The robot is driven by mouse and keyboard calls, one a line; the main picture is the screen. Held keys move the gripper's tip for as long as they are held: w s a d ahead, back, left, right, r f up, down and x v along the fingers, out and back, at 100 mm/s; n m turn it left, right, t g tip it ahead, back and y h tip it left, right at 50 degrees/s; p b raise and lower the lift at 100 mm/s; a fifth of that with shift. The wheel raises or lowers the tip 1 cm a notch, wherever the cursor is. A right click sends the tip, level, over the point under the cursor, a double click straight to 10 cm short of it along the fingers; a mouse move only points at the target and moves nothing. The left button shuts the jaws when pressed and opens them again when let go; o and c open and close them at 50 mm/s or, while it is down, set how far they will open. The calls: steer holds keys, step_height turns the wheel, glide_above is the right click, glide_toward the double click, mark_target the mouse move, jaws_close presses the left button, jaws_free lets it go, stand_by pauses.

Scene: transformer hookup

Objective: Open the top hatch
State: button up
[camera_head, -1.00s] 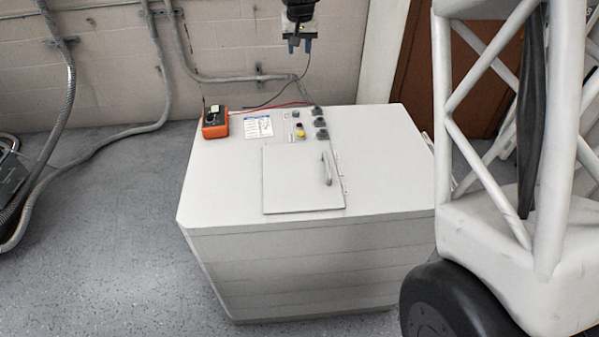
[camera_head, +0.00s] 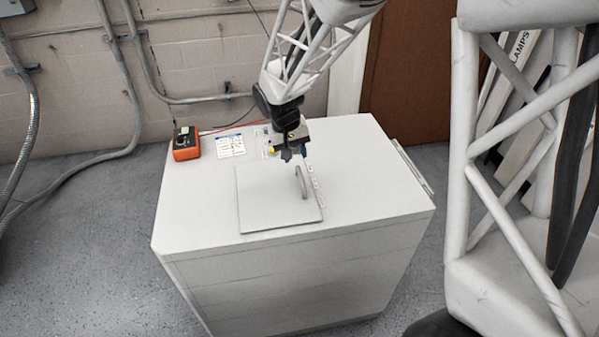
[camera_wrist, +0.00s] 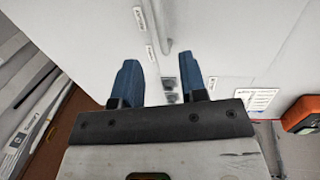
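The top hatch (camera_head: 262,207) is a square white panel lying closed, flush on the top of the white cabinet (camera_head: 362,165). Its curved grey handle (camera_head: 302,182) stands near the right edge of the panel. My gripper (camera_head: 294,156) is above the cabinet top, just behind the handle and apart from it as far as I can see. In the wrist view my gripper (camera_wrist: 168,82) shows two blue fingers spread apart with nothing between them. The handle (camera_wrist: 170,28) shows there beyond the fingertips, at the top of the picture.
An orange meter (camera_head: 186,143) and a printed label (camera_head: 230,145) are at the back left of the cabinet top. Knobs behind the hatch are partly hidden by my gripper; some connectors (camera_wrist: 170,90) show between the fingers. The top's right side is clear.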

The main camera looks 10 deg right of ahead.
mark_target(300, 175)
steer(key=shift+f, duration=0.15)
steer(key=shift+d+f, duration=0.25)
steer(key=shift+f, duration=1)
steer(key=shift+d+f, duration=0.25)
steer(key=shift+f, duration=0.95)
steer(key=shift+d+f, duration=0.25)
steer(key=shift+f, duration=1)
jaws_close()
